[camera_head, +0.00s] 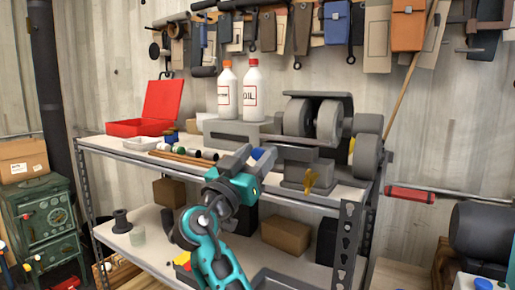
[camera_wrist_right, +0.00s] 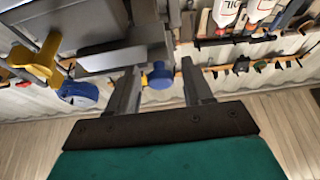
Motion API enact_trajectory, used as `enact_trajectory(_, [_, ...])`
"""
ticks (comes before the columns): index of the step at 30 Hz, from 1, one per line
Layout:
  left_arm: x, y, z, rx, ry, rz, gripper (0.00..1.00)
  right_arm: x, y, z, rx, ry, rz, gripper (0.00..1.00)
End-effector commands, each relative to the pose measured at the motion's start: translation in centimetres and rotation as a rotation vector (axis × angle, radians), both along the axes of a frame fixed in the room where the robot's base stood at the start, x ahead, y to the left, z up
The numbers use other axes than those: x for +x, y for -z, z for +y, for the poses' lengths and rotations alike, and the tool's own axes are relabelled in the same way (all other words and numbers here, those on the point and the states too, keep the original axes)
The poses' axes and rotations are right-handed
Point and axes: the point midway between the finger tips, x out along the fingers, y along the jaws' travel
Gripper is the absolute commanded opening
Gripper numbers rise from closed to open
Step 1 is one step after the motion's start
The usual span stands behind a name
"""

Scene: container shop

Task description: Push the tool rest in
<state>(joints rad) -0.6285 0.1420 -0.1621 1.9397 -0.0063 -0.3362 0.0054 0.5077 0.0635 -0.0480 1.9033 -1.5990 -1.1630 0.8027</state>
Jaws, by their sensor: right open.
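The grey grinding machine (camera_head: 325,135) stands on the right part of the shelf top, with round wheels. A flat grey piece, which looks like the tool rest (camera_head: 300,153), juts from its lower front; it also seems to show as a grey plate in the right wrist view (camera_wrist_right: 110,60). A blue knob (camera_wrist_right: 158,76) shows beyond and between my right fingers; it also shows in the head view (camera_head: 257,153). My right gripper (camera_head: 252,160) is open at the machine's left front, its fingers (camera_wrist_right: 161,70) apart with nothing gripped. Contact cannot be told. My left gripper is out of view.
Two white bottles (camera_head: 251,98) stand behind on a grey block. A red open case (camera_head: 150,115) and several small cans lie to the left. A yellow lever (camera_head: 310,181) hangs below the machine. The shelf's right post (camera_head: 347,235) is close by.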

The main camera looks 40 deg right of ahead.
Motion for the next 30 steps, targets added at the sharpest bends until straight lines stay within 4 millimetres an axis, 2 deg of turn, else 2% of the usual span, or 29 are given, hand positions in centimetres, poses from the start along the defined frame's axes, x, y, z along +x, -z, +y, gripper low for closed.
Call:
enact_trajectory(11, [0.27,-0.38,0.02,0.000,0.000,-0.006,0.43,0.21,-0.21,-0.67,0.001,-0.001,0.001,0.51])
enact_trajectory(27, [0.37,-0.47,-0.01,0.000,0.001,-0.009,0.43,0.20,-0.20,-0.62,0.001,-0.001,0.001,0.01])
enact_trajectory(30, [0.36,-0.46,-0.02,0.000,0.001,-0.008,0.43,0.20,-0.19,-0.63,0.001,-0.001,0.001,0.00])
